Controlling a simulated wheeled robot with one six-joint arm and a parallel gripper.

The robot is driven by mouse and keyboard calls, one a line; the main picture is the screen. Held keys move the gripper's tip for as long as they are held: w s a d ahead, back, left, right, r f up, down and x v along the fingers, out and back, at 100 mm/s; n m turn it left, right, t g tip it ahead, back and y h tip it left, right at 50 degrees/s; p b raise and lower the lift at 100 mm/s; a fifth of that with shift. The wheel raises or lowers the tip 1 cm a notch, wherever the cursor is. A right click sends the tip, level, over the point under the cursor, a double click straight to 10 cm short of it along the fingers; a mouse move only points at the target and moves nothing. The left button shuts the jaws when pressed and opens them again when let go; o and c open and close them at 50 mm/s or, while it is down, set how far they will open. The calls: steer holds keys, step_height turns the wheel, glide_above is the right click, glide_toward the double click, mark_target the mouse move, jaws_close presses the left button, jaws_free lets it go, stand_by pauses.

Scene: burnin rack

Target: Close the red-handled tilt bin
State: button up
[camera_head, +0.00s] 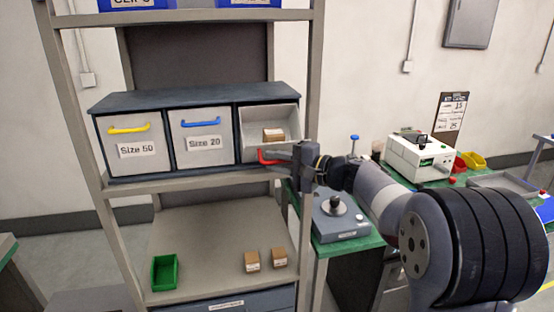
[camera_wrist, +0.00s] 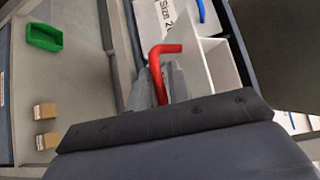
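The red-handled tilt bin (camera_head: 252,118) is the rightmost of three bins in a dark cabinet on the rack. It is tipped open, and a small brown box (camera_head: 274,134) lies inside. Its red handle (camera_head: 267,158) is at the lower front, partly covered by my gripper (camera_head: 284,152). In the wrist view the red handle (camera_wrist: 158,68) runs between the two fingers of my gripper (camera_wrist: 160,84), which look closed around it. The white bin wall (camera_wrist: 218,65) shows beside it.
The yellow-handled bin (camera_head: 130,140) and blue-handled bin (camera_head: 205,135) are closed. Below, a green tray (camera_head: 165,272) and two small boxes (camera_head: 252,261) stand on a shelf. A rack post (camera_head: 307,230) and a bench with a grey device (camera_head: 341,222) are to the right.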

jaws_close()
stand_by(0.4)
